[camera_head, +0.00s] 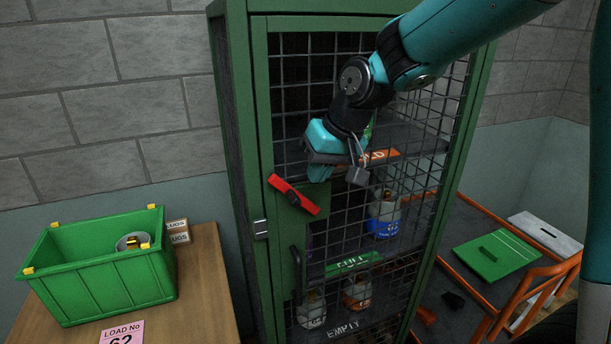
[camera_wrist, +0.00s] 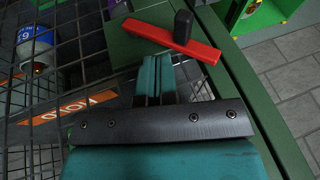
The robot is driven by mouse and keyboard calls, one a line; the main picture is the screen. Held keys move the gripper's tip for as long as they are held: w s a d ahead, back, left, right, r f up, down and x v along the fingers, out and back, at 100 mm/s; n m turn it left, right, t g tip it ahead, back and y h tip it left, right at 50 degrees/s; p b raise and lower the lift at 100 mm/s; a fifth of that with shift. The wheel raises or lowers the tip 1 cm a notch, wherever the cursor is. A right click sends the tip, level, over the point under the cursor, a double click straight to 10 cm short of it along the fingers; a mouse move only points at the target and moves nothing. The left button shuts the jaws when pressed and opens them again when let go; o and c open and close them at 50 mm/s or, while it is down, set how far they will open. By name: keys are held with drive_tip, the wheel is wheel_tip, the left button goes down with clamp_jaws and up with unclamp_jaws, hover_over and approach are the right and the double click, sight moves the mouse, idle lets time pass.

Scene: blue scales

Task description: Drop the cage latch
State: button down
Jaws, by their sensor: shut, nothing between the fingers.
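The cage latch is a red bar (camera_head: 279,184) with a black knob, mounted on a green plate at the left side of the mesh cage door. It is tilted, its left end higher than its right end in the head view. In the wrist view the red bar (camera_wrist: 202,49) crosses the top, with the black knob (camera_wrist: 183,26) standing on it. My gripper (camera_head: 319,175) is shut and empty, just above and right of the bar in the head view. In the wrist view its fingertips (camera_wrist: 154,60) lie close beside the bar; I cannot tell whether they touch.
The green cage frame (camera_head: 262,130) surrounds the mesh door. Gas cylinders stand inside, including a blue-and-white one (camera_head: 384,222). A green crate (camera_head: 100,285) sits on a wooden table (camera_head: 207,270) at left. Orange rails (camera_head: 520,285) stand at right.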

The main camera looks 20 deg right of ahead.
sight(298, 196)
drive_tip(key=shift+a+f+p, duration=0.45)
drive_tip(key=shift+a+f, duration=0.6)
drive_tip(key=shift+a, duration=0.2)
drive_tip(key=shift+a, duration=0.15)
